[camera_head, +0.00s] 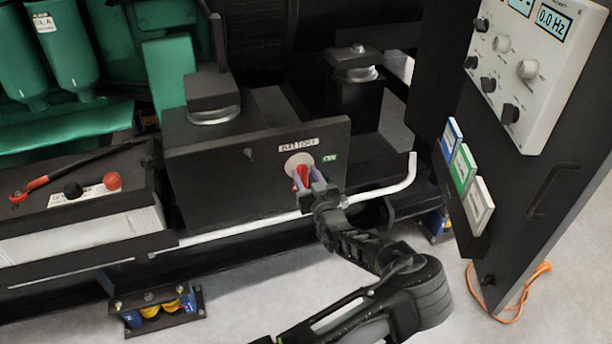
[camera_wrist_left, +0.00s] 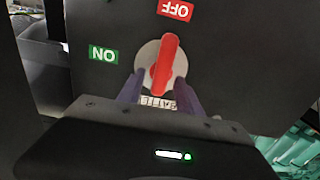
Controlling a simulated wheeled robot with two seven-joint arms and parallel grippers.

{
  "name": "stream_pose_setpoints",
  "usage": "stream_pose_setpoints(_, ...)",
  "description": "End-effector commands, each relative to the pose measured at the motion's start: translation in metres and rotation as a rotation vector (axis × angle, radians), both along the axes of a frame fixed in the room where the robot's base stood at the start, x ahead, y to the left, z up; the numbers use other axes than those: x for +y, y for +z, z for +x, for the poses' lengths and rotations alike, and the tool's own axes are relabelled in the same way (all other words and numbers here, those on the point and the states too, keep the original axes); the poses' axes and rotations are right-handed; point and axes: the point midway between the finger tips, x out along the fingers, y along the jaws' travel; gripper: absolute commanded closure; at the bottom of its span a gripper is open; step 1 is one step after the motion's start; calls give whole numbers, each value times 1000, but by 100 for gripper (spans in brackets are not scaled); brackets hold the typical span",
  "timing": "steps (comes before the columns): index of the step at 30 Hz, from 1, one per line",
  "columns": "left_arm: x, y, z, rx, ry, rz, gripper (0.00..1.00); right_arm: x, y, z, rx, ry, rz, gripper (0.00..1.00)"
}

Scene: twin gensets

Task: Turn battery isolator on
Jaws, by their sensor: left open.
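The battery isolator is a red handle (camera_wrist_left: 165,65) on a pale round disc (camera_wrist_left: 146,54), set in a dark panel (camera_head: 190,170). In the wrist view, which is upside down, the handle lies nearly in line with the red OFF label (camera_wrist_left: 176,9). The green ON label (camera_wrist_left: 104,54) is to one side; in the head view it is right of the disc (camera_head: 329,158). My left gripper (camera_head: 308,178) is open at the isolator, its purple fingers on either side of the handle (camera_wrist_left: 160,82). Contact cannot be told. In the head view the gripper hides the OFF label.
A battery (camera_head: 80,215) with red and black terminals stands at the left. A pale pipe (camera_head: 385,188) runs below the isolator panel. An open cabinet door (camera_head: 560,185) with a control panel (camera_head: 535,75) is at the right. An orange cable (camera_head: 520,298) lies on the floor.

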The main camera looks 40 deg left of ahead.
Motion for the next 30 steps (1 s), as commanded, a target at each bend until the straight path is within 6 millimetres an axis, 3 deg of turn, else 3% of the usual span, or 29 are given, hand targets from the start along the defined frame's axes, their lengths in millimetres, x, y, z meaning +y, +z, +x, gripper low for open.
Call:
stream_pose_setpoints(2, 0, 0, 0, 0, 0, 0, 58, 0, 0, 0, 0, 0, 0, 48)
stream_pose_setpoints(18, 0, 0, 0, 0, 0, 0, 100, 0, 0, 0, 0, 0, 0, 48)
stream_pose_setpoints(30, 0, 0, 0, -4, 1, -3, 100, 0, -1, 0, 0, 0, 0, 48)
